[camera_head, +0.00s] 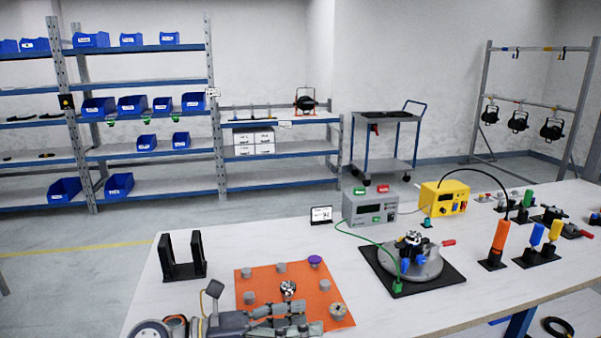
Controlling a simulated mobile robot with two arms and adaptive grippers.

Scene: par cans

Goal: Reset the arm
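My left gripper (304,318) is low in the head view, its arm coming in from the bottom left. Its fingers point right over the front part of an orange mat (258,273) on the white table (110,335). The fingers lie close together at a slant, so I cannot tell whether they are open or shut. No object is clearly seen between them. My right gripper is not in view.
Grey pegs, a purple-topped piece (315,262) and a black-and-white ball (288,289) sit on the mat. A black cradle (183,262) stands behind my arm. A round fixture (413,262), grey box (370,207), yellow box (444,199) and orange-handled tool (500,236) stand right.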

